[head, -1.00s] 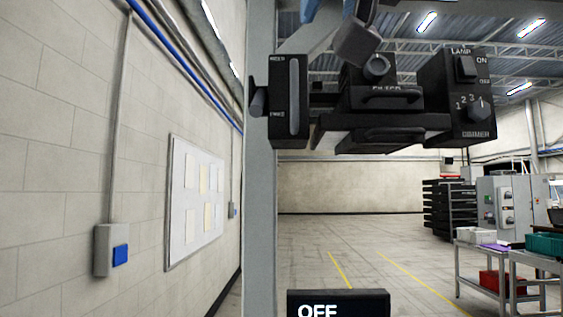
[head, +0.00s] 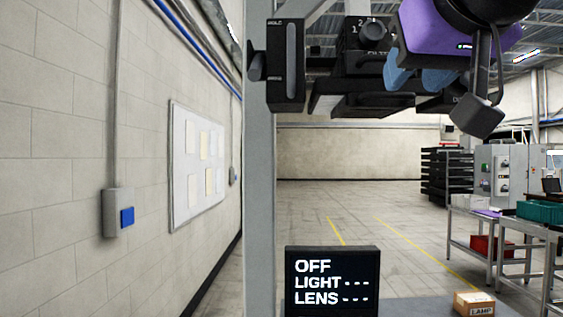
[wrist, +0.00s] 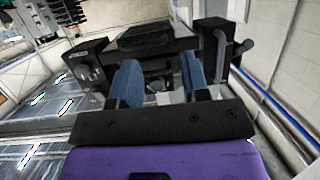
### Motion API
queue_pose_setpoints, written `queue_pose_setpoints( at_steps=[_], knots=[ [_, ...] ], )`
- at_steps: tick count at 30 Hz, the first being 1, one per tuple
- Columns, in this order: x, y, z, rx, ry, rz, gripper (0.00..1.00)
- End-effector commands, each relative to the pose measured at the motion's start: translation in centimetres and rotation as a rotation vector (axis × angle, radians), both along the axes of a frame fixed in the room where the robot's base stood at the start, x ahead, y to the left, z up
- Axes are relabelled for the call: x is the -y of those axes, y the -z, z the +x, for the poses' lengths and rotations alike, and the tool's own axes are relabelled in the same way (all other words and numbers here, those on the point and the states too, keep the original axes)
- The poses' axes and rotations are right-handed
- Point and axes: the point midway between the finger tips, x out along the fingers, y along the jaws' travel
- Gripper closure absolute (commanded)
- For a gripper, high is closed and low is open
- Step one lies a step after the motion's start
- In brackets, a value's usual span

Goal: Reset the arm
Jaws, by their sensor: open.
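My gripper (head: 420,78) is at the upper right of the head view, a purple body with two blue fingers. In the wrist view its blue fingers (wrist: 157,85) stand apart with nothing between them. The black fixture (head: 362,70) hangs from a grey post (head: 259,200) in the head view, with a slider box at its left and a dial unit in the middle. My gripper hides much of its right part. In the wrist view the fixture (wrist: 158,40) lies beyond the fingertips; I cannot tell how close.
A black display (head: 332,282) reads OFF, LIGHT, LENS with dashes. A cardboard box labelled LAMP (head: 474,303) stands low at the right. Metal tables (head: 500,235) with bins stand further right. A wall with a pinned board (head: 197,165) runs along the left. The middle floor is open.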

Motion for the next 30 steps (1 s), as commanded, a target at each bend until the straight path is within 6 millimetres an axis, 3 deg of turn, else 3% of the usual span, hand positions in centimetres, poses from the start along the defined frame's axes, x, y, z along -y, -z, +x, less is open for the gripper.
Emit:
queue_pose_setpoints(
  at_steps=[7,12,15,18,21,30],
  knots=[
    [8.0,12.6,0.8,-0.323,0.064,-0.015,0.58],
    [12.2,22.0,-1.0,-0.567,0.068,-0.016,0.58],
    [13.6,26.2,-2.5,-0.683,0.059,-0.011,0.58],
    [14.4,29.0,-3.7,-0.760,0.048,-0.007,0.58],
    [14.8,30.4,-4.4,-0.800,0.042,-0.003,0.58],
    [14.8,30.7,-4.5,-0.811,0.039,-0.003,0.58]
  ],
)
